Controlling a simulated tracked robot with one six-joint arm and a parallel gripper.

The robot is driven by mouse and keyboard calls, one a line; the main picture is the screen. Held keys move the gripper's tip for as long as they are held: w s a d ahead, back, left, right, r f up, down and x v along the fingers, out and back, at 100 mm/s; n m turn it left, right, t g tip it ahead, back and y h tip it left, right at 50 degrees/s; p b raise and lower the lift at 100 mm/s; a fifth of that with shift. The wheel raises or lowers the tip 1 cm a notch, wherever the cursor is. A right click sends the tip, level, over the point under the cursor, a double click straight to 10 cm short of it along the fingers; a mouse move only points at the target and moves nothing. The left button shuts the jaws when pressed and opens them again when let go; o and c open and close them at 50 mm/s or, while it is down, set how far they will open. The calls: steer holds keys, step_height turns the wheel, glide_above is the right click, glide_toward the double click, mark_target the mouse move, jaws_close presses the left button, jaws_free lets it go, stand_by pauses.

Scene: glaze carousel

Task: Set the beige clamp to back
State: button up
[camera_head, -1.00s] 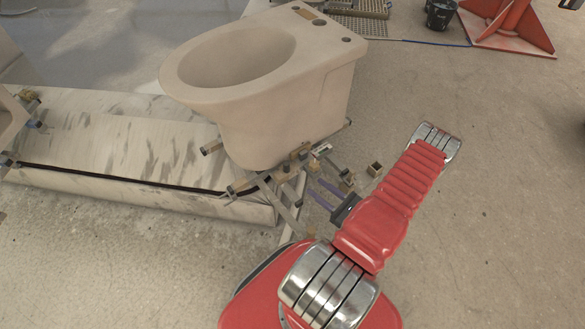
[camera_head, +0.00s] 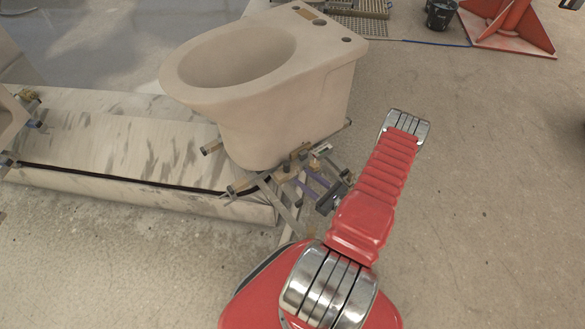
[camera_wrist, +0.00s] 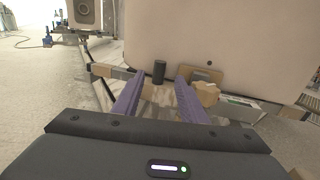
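A beige, rounded knob-like part (camera_wrist: 207,93), which may be the beige clamp, shows in the wrist view just right of my right finger, below the toilet bowl. I cannot tell which way it is set. In the head view, small beige parts (camera_head: 286,168) sit on the metal frame under the bowl. My gripper (camera_head: 308,181) reaches into this frame from the right. In the wrist view, its two purple fingers (camera_wrist: 160,84) are apart with a dark upright cylinder (camera_wrist: 159,72) beyond and between their tips. Nothing is visibly gripped.
The beige toilet bowl (camera_head: 255,110) stands on the frame right above the fingers. A stained pale platform (camera_head: 115,145) extends left. A black bucket (camera_head: 440,14) and a red stand (camera_head: 508,25) are far off at the top right.

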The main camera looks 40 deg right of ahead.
mark_target(292, 169)
steer(key=shift+w+a, duration=0.15)
steer(key=shift+w, duration=1.7)
steer(key=shift+w+a, duration=0.1)
steer(key=shift+w, duration=1.7)
steer(key=shift+c, duration=0.6)
jaws_close()
